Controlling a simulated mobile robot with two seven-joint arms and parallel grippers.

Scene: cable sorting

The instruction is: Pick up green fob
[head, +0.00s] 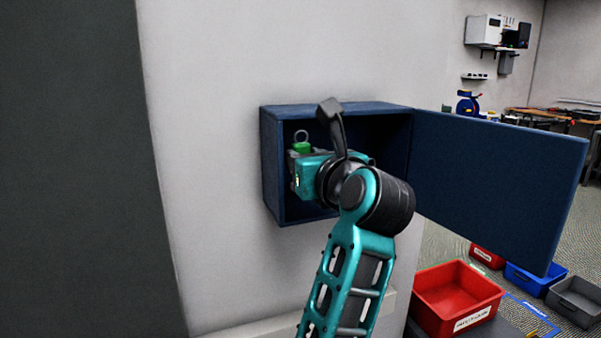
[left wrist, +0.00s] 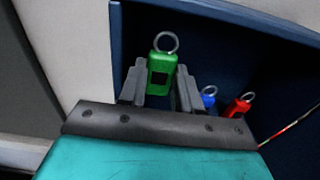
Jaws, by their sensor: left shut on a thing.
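The green fob (left wrist: 161,69), with a metal ring at its top, is between the two fingers of my left gripper (left wrist: 160,85) in the left wrist view. My left gripper is shut on it. In the head view the green fob (head: 302,147) shows just above my left gripper (head: 298,158), inside the open dark blue wall cabinet (head: 268,165). My arm hides most of the cabinet's inside. My right gripper is in neither view.
A blue fob (left wrist: 208,97) and a red fob (left wrist: 238,107) are beside the gripper in the cabinet. The cabinet door (head: 495,175) stands open to the right. Below it are a red bin (head: 455,285), a blue bin (head: 535,277) and a grey bin (head: 577,300).

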